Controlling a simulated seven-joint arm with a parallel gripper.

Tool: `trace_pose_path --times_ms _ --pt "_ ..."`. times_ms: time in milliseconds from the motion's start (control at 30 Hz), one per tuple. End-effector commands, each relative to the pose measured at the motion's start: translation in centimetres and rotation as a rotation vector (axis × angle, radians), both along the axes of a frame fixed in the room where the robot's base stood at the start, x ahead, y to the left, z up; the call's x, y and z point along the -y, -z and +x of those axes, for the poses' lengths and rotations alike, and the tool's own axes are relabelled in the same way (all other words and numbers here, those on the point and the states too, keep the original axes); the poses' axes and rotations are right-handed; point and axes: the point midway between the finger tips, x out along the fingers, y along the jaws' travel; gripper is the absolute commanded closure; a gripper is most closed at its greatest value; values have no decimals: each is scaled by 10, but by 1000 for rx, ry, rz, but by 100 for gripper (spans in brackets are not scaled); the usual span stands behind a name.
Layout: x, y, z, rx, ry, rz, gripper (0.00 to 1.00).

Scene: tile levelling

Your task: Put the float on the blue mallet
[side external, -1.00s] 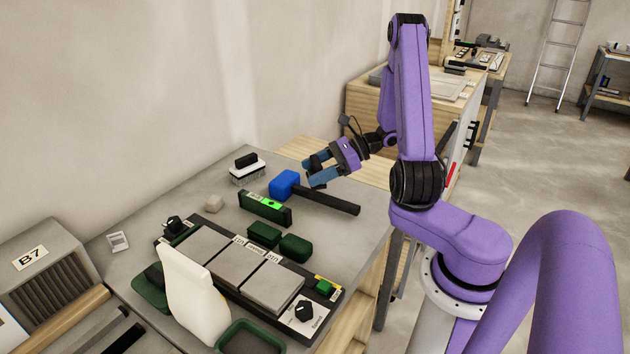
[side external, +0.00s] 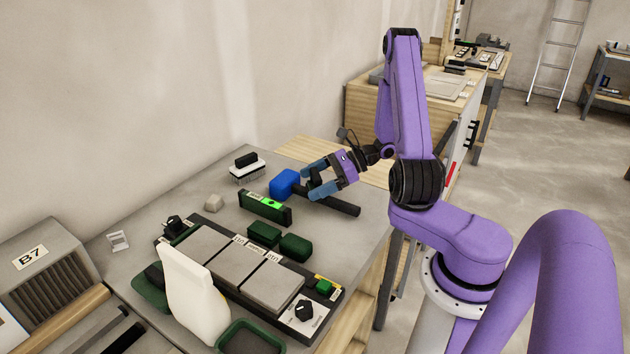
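The blue mallet lies on the grey bench, with its blue head (side external: 284,184) at the left and its dark handle (side external: 344,206) pointing right. The white block with a black handle (side external: 247,169), which looks like the float, stands behind and left of the mallet head, apart from it. My gripper (side external: 309,182) has its blue fingers spread and nothing visible between them. It is at the mallet, close to the right of the head, and covers part of the handle. I cannot tell whether it touches the mallet.
A green-and-black level (side external: 265,208) stands in front of the mallet. The bench's right edge is close to the handle.

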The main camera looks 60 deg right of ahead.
Motion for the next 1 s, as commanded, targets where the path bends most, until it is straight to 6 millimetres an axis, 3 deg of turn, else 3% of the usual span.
trace_pose_path --times_ms 333,800,1000 --pt "4 -6 -4 1 2 0 2" --pt "62 -39 -61 0 4 -2 2" --pt "75 -47 -75 1 2 -1 2"
